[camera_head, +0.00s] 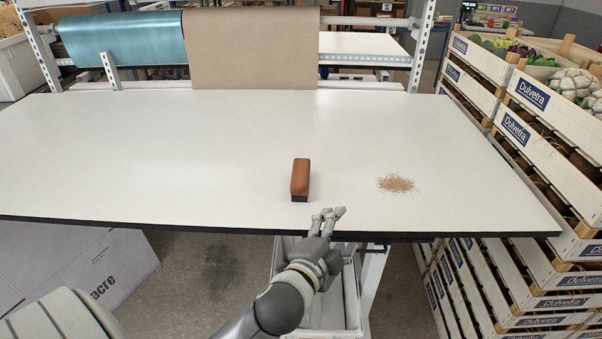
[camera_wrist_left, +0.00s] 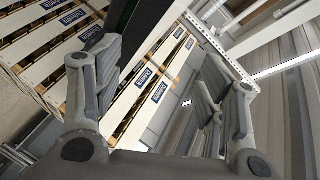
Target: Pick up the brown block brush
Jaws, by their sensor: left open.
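The brown block brush (camera_head: 300,178) lies on the white worktable (camera_head: 180,150) near its front edge, with its long side pointing away from me and a dark lower part facing me. My left gripper (camera_head: 333,212) is at the table's front edge, just right of and nearer than the brush, apart from it. Its fingers are open and empty. In the left wrist view the two spread fingers of my left gripper (camera_wrist_left: 155,78) show with nothing between them; the brush does not show there. My right gripper is in neither view.
A small pile of brown crumbs (camera_head: 397,184) lies on the table right of the brush. Stacked wooden crates (camera_head: 540,130) stand along the right side. A brown paper roll (camera_head: 250,45) and a teal roll (camera_head: 120,40) hang at the back. The table's left half is clear.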

